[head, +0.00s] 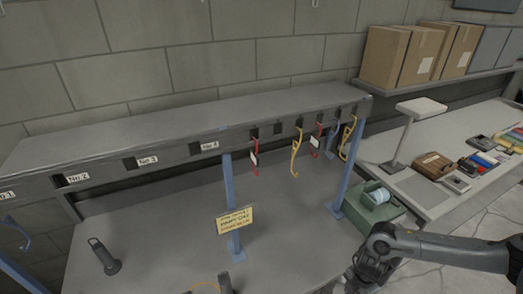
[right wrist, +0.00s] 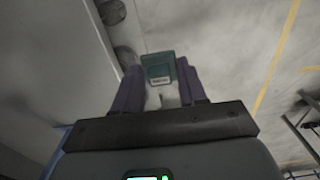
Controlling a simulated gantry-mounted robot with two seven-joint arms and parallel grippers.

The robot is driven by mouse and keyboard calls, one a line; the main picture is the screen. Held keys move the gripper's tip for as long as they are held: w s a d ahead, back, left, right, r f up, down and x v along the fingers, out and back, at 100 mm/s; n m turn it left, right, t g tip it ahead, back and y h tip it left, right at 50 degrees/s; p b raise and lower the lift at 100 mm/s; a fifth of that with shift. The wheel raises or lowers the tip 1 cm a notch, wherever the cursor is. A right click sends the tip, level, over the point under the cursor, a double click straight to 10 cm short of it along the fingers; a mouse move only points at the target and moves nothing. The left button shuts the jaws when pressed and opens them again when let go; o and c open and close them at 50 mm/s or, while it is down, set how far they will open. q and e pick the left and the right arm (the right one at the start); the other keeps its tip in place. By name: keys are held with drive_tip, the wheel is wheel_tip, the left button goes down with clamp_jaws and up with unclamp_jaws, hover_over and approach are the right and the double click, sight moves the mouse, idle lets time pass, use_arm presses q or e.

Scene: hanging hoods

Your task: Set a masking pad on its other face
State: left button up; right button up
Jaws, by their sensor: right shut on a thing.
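My right gripper (right wrist: 159,82) is shut on a small teal block with a dark label, likely the masking pad (right wrist: 157,61). The block sits between the two purple fingers in the right wrist view, its end showing past them. Which face is turned down cannot be told. In the head view my right arm comes in at the lower right, and its fingers and the held block cannot be made out there. My left gripper is in neither view.
A grey bench (head: 165,245) carries a raised rail with numbered labels (head: 148,160) and hanging coloured hooks (head: 296,155). A yellow sign (head: 235,220), a dark handled tool (head: 103,257) and a green box (head: 368,215) stand about. A side table (head: 425,190) at right holds small items.

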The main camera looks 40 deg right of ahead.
drive_tip(key=w+a+r+n, duration=0.1)
drive_tip(key=w+a+r, duration=0.6)
drive_tip(key=w, duration=0.4)
drive_tip(key=w+a+r, duration=0.7)
drive_tip(key=w, duration=0.3)
drive_tip(key=w+a+r+m, duration=0.1)
drive_tip(key=w+a+r, duration=0.1)
drive_tip(key=a+r, duration=0.45)
drive_tip(key=w+a+r+m, duration=0.1)
drive_tip(key=w+a+r, duration=0.25)
drive_tip(key=a, duration=0.65)
drive_tip(key=s+d+f+m+p, duration=0.1)
drive_tip(key=s+d+m+p, duration=0.3)
drive_tip(key=s+m+p, duration=0.5)
drive_tip(key=m+p, duration=0.3)
drive_tip(key=m, duration=0.2)
drive_tip(key=shift+s+f+p, duration=0.15)
drive_tip(key=shift+f+p, duration=0.15)
drive_tip(key=shift+p, duration=0.1)
